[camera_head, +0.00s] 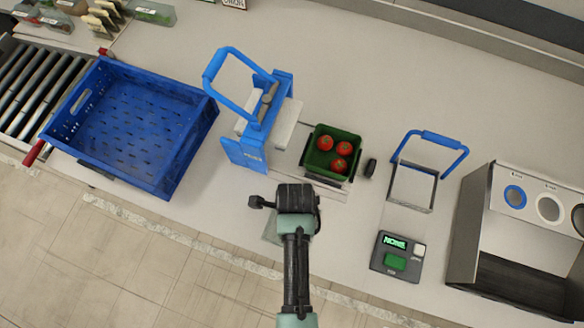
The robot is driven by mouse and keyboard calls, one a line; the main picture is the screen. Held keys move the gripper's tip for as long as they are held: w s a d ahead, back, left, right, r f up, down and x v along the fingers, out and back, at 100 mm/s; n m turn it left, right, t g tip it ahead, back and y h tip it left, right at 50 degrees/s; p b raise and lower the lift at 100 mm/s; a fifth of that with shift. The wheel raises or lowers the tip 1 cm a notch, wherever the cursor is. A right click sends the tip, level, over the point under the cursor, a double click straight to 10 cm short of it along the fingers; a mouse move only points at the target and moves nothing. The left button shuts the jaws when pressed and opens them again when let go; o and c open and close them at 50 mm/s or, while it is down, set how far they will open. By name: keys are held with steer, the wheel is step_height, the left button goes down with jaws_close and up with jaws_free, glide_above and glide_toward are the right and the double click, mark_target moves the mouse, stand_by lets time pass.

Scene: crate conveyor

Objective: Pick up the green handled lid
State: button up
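I cannot make out a green lid with a handle for certain. A pale grey-green flat piece (270,230) shows partly from under my gripper's left side, and most of it is hidden. A green tray (318,163) holds 3 red tomatoes (324,143), just above and right of my gripper. My gripper (296,198) is seen from above over the counter's front part. Its dark body hides its fingertips, so I cannot tell whether it is open, shut or holding something.
A blue crate (190,150) sits at left by a roller conveyor (38,85). A blue-handled device (245,152) stands near the tray. At right are a blue-handled metal frame (411,205), a display box with a green button (395,262), and a metal cabinet (470,225).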

jaws_close()
stand_by(0.6)
